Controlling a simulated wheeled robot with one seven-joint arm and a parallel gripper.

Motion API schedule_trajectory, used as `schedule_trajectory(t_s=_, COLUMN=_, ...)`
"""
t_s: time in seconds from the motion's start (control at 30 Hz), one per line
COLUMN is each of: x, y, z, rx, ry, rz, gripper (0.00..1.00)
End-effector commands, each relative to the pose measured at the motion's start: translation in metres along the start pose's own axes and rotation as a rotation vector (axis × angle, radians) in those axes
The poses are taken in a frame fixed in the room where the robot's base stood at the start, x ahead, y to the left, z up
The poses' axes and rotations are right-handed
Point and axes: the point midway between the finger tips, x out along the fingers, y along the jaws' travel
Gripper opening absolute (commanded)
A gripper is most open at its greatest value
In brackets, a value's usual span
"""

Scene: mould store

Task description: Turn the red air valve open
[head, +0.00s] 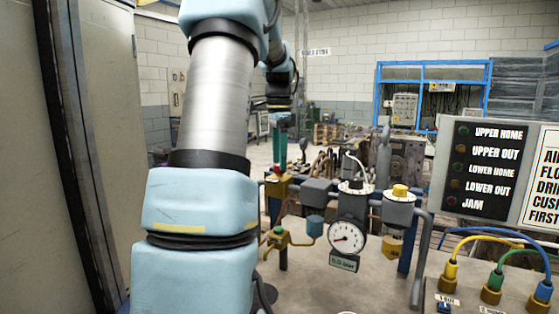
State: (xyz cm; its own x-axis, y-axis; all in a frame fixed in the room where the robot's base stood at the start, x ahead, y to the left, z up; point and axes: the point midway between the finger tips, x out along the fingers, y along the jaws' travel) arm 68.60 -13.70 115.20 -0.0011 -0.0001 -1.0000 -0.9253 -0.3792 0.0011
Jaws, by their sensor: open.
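The red air valve (277,169) shows as a small red part on top of a brass-yellow block (276,187), at the left end of the pipe assembly. My gripper (279,159) points straight down over it, with its teal fingers at or just above the red part. The jaws are open. The fingers hide part of the valve, and I cannot tell whether they touch it or which way its handle points.
A round white gauge (346,237) and a yellow-topped grey unit (399,200) stand right of the valve. A yellow fitting (278,238) sits below it. A lamp panel (483,165) and coloured hoses (498,262) are at the right. A tall cabinet (80,150) is at the left.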

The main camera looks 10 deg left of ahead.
Motion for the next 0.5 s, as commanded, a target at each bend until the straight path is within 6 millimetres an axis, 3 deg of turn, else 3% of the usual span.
schedule_trajectory(t_s=0.2, x=0.013, y=0.0, z=0.0, rx=0.0, ry=0.0, rz=-0.001, gripper=0.73)
schedule_trajectory(t_s=0.47, x=0.015, y=0.0, z=0.0, rx=0.0, ry=0.0, rz=-0.001, gripper=0.73)
schedule_trajectory(t_s=0.5, x=0.015, y=0.0, z=0.0, rx=0.0, ry=0.0, rz=-0.001, gripper=0.69)
